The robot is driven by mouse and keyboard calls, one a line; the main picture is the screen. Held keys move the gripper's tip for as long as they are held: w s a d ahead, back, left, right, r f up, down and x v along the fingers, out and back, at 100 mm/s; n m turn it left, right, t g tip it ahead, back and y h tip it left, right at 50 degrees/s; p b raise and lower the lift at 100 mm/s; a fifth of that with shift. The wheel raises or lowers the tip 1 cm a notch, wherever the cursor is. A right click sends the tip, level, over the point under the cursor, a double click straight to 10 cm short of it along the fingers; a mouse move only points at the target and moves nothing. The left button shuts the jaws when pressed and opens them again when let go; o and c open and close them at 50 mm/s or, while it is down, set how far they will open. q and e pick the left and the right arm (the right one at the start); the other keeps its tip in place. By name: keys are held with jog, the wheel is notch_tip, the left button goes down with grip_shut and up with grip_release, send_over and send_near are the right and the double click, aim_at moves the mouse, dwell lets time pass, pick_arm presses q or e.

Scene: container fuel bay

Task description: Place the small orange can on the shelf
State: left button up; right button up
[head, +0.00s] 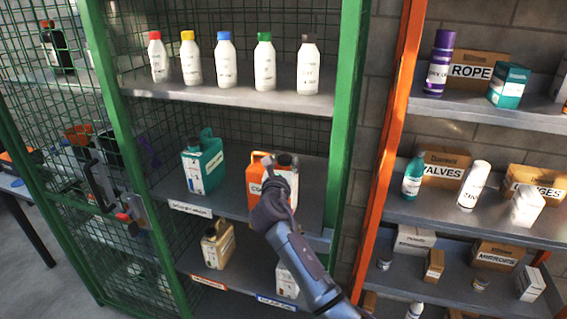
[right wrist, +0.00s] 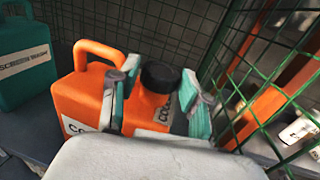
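A small orange can with a black cap (right wrist: 160,77) and a white label is between the two fingers of my right gripper (right wrist: 158,103), which looks shut on it. In the head view my right gripper (head: 280,185) is at the middle shelf of the green cage, at its right part, and covers most of the small can. A larger orange can (right wrist: 83,95) with a loop handle stands close behind and to the left; it also shows in the head view (head: 253,178). I cannot tell whether the small can's base touches the middle shelf (head: 228,202). My left gripper is not in view.
A teal can (head: 203,165) stands left on the same shelf. Several white bottles (head: 226,68) line the shelf above; a tan can (head: 217,245) is below. A green post (head: 345,120) and mesh bound the right side. An orange-framed rack (head: 390,140) stands further right.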

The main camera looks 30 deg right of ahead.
jog(key=shift+o, duration=1.1)
jog(key=shift+a, duration=0.1)
jog(key=shift+s+a, duration=0.2)
jog(key=shift+s, duration=0.1)
jog(key=b+v, duration=0.2)
jog(key=v, duration=0.9)
jog(key=shift+s, duration=0.15)
